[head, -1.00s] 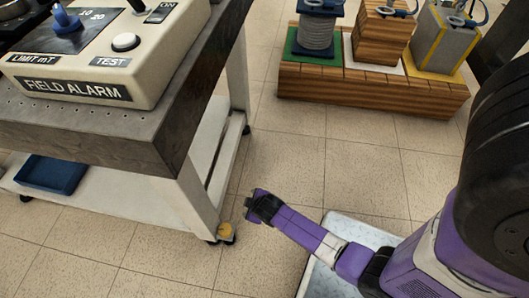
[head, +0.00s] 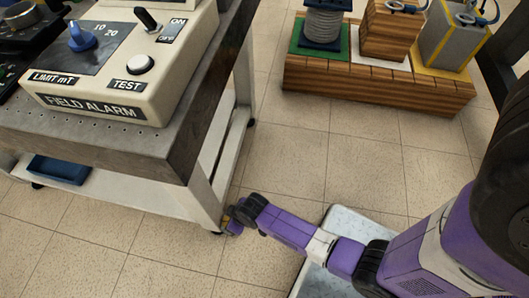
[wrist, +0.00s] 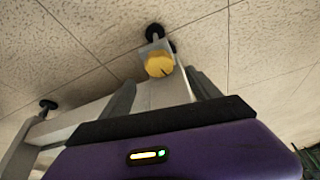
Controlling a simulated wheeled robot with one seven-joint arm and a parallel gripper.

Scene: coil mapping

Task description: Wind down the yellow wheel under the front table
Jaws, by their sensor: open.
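The yellow wheel (wrist: 159,64) is a round knob on a grey block at the foot of the front table's leg, clear in the wrist view. In the wrist view my gripper's two grey fingers (wrist: 162,90) are apart, one on each side below the wheel in the picture. The gripper is open and empty. I cannot tell whether the fingertips touch the wheel.
The white table leg (head: 205,200) stands right by my gripper. A wooden stand (head: 375,85) with coils is at the back. Tiled floor between is clear.

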